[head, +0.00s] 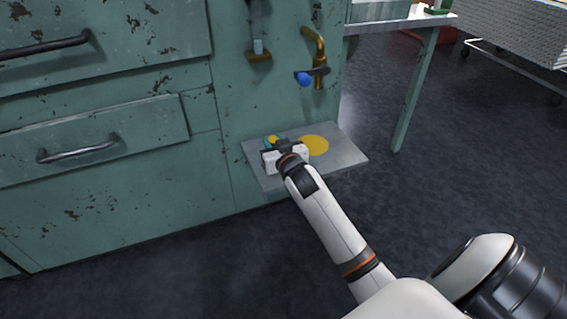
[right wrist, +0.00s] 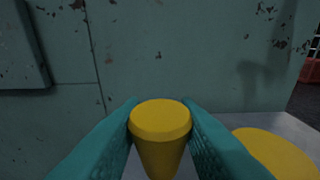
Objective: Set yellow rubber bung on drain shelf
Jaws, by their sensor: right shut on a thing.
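The yellow rubber bung (right wrist: 160,135) is between the two teal fingers of my right gripper (right wrist: 160,130) in the right wrist view, wide end up and roughly upright. The gripper is shut on it. In the head view my right gripper (head: 270,146) is over the left part of the grey drain shelf (head: 345,155), and only a bit of yellow shows by its fingertips. A flat yellow disc (head: 315,145) is on the shelf to the right of the gripper. I cannot tell whether the bung touches the shelf. My left gripper is not in view.
A brass tap (head: 316,60) with a blue knob is on the green cabinet side above the shelf. A small bracket (head: 259,56) hangs left of it. Drawers with dark handles (head: 90,148) are at the left. A table leg (head: 415,95) stands right of the shelf.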

